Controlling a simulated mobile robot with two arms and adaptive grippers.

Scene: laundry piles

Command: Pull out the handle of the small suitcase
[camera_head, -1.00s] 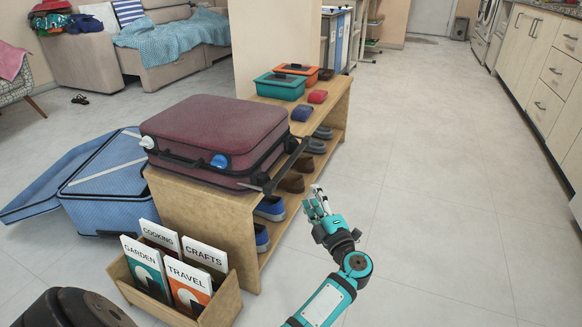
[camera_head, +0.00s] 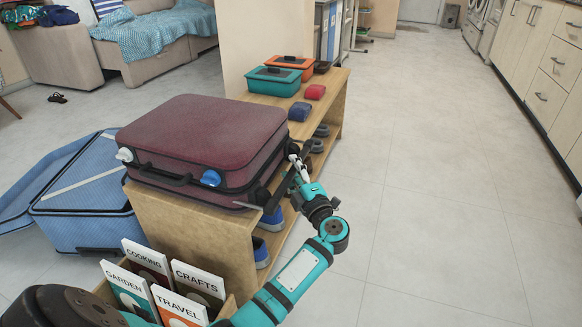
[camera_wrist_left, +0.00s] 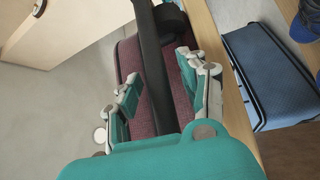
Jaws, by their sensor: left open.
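The small maroon suitcase (camera_head: 205,135) lies flat on top of the wooden shoe shelf. A black carry handle (camera_head: 163,175) is on its front side, and a black bar-shaped handle (camera_head: 280,188) runs along its right end. My left gripper (camera_head: 297,168) is at that right end, its fingers partly hidden against the suitcase. In the left wrist view the gripper (camera_wrist_left: 160,92) is open, with one finger on each side of the black bar (camera_wrist_left: 154,65). Maroon suitcase fabric (camera_wrist_left: 128,60) shows behind the bar. I cannot tell whether the fingers touch the bar. My right gripper is not in view.
The wooden shelf (camera_head: 190,225) holds shoes below. Teal (camera_head: 272,82) and orange boxes and small red and blue cases stand behind the suitcase. An open blue suitcase (camera_head: 85,205) lies on the floor at left. A book crate with several books (camera_head: 197,284) stands in front. The floor at right is clear.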

